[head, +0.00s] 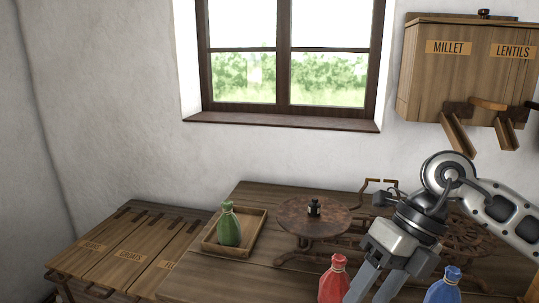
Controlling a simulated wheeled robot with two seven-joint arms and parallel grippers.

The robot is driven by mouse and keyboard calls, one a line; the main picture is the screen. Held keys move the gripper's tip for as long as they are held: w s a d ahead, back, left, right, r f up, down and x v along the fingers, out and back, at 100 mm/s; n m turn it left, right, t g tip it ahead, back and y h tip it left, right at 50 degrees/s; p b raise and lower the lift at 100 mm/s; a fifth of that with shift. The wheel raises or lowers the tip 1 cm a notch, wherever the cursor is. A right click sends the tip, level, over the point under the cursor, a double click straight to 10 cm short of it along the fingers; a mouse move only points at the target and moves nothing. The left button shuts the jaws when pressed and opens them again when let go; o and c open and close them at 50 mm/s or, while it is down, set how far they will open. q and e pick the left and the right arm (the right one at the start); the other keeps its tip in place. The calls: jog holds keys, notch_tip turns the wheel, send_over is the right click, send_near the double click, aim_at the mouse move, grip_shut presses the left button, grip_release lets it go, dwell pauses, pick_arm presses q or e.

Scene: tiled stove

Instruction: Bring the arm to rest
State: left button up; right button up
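My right arm (505,208) comes in from the right, over the wooden table. Its gripper (376,290) points down and to the left, with a gap between its two fingers. The fingertips run out of the bottom edge, and I see nothing held between the visible parts. I cannot tell whether the gripper touches the red bag. My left gripper is not in view.
A round scale-like plate (300,223) with a small dark weight (314,208) stands behind the gripper. A millet and lentils dispenser (440,75) hangs upper right. Lidded bins (125,250) are at left.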

jog(key=s+a+r+m+g+y, duration=0.1)
jog(key=s+a+y, duration=0.2)
jog(key=a+y, duration=0.35)
jog(key=s+a+r+g+y, duration=0.1)
jog(key=s+a+g+y, duration=0.15)
jog(key=a+y, duration=0.4)
jog(key=w+d+f+m+t+h, duration=0.3)
jog(key=f+m+t+h, duration=0.15)
jog(key=m+t, duration=0.9)
jog(key=w+d+f+m+t+h, duration=0.45)
jog(key=m+t, duration=0.55)
jog(key=m, duration=0.7)
jog(key=s+d+f+m+g+h, duration=0.2)
jog(key=s+f, duration=0.4)
jog(key=f, duration=0.3)
jog(key=s+d+f+m+g+h, duration=0.2)
jog(key=s+f+m+g, duration=0.3)
jog(key=f, duration=0.5)
jog(key=shift+s+d+h, duration=0.3)
jog(key=shift+s+h, duration=0.15)
jog(key=shift+h, duration=0.45)
